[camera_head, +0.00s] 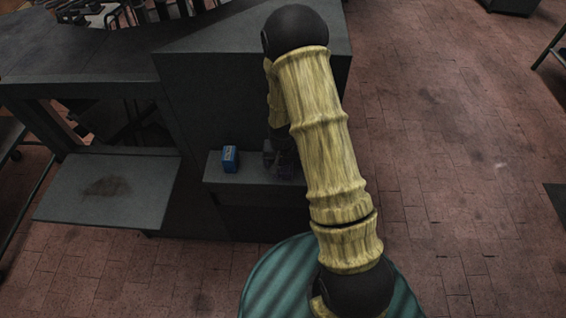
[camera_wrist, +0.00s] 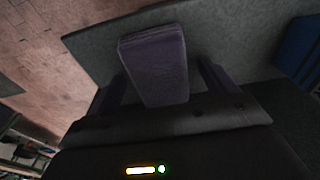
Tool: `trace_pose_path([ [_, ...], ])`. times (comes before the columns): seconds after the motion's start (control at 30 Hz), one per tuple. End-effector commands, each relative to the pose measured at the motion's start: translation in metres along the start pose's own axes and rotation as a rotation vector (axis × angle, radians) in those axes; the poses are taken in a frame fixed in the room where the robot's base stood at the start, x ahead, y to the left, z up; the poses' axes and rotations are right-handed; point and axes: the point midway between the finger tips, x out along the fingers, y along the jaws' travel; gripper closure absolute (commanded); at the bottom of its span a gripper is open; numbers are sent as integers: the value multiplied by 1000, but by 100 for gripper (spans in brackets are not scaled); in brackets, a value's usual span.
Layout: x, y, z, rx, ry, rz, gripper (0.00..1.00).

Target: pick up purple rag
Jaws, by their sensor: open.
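The purple rag (camera_wrist: 155,62) is a dark purple block-like piece in the middle of the wrist view. It lies between the two fingers of my gripper (camera_wrist: 160,88), which are apart on either side of it. Contact with the fingers cannot be made out. In the head view the rag (camera_head: 286,171) is a small dark purple patch on the low grey ledge, mostly hidden by my arm. My gripper (camera_head: 270,158) is dark and partly hidden there too.
A blue box (camera_head: 230,159) stands on the same ledge (camera_head: 245,176), left of my gripper; its side shows in the wrist view (camera_wrist: 298,48). A tall dark cabinet (camera_head: 205,110) rises behind. A grey shelf (camera_head: 110,205) is at left. Brick floor is open at right.

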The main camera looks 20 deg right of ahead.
Motion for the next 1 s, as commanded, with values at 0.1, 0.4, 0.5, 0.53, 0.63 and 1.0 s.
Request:
trace_pose_path([
  [0.1,2,0,0,0,2,0,15],
  [0.4,1,0,0,0,1,0,15],
  [0.5,1,0,0,0,1,0,15],
  [0.53,1,0,0,0,1,0,15],
  [0.63,1,0,0,0,1,0,32],
  [1.0,1,0,0,0,1,0,62],
])
